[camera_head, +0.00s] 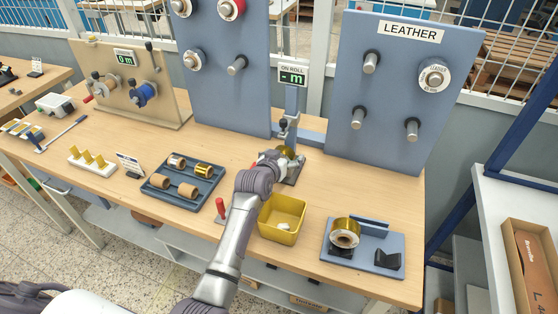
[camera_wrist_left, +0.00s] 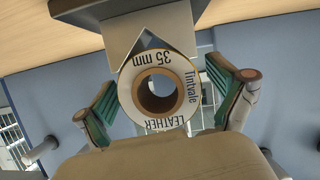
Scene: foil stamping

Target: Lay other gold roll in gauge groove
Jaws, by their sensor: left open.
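A gold roll (camera_head: 287,151) is at the gauge (camera_head: 290,128), mostly hidden behind my left gripper (camera_head: 270,159). In the left wrist view the roll (camera_wrist_left: 126,91) faces me end-on, its white label reading LEATHER, 35 mm, Tintvale. It lies against the V-shaped groove (camera_wrist_left: 118,45), which appears upside down there. My left gripper (camera_wrist_left: 162,100) is open, its green-padded fingers on either side of the roll with visible gaps. Another gold roll (camera_head: 345,230) rests on the blue-grey stand (camera_head: 372,240) at the right. The gauge display (camera_head: 292,76) reads "- m".
A yellow bin (camera_head: 270,228) stands in front of the gauge. A dark tray (camera_head: 160,192) holds several small rolls and cores to the left. Upright peg panels (camera_head: 405,80) stand behind. The wood table (camera_head: 330,180) is clear between gauge and right stand.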

